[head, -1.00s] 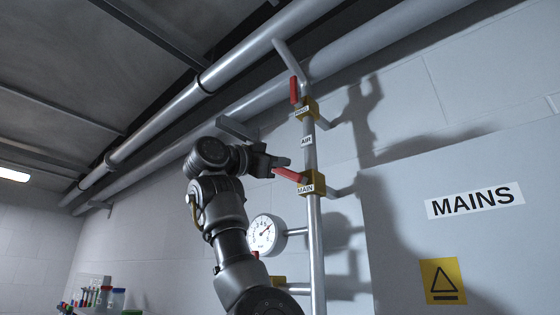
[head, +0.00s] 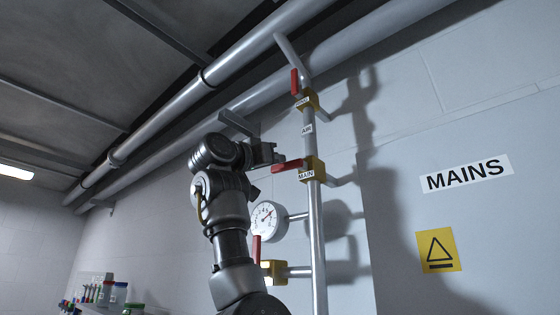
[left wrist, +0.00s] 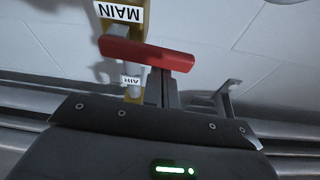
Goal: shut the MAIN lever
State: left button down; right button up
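The red MAIN lever (head: 287,166) points left from its yellow valve (head: 314,168) on the vertical pipe. It lies nearly level, crosswise to the pipe. The MAIN label (head: 306,175) is under it. My left gripper (head: 277,153) is just above the lever's outer end. I cannot tell whether a finger touches the lever. My right gripper is not in view.
Above is another yellow valve (head: 307,100) with an upright red lever (head: 294,82). Below are a round gauge (head: 268,221) and a third valve (head: 274,272) with an upright red lever (head: 256,247). A grey MAINS panel (head: 400,225) is at right; large pipes run overhead.

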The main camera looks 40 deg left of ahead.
pick_arm(q)
jog(key=shift+a+f, duration=0.15)
jog(key=shift+f, duration=0.1)
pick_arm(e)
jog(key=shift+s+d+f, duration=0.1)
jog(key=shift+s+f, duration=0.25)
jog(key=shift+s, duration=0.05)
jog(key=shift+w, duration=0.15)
pick_arm(q)
jog(key=shift+r, duration=0.1)
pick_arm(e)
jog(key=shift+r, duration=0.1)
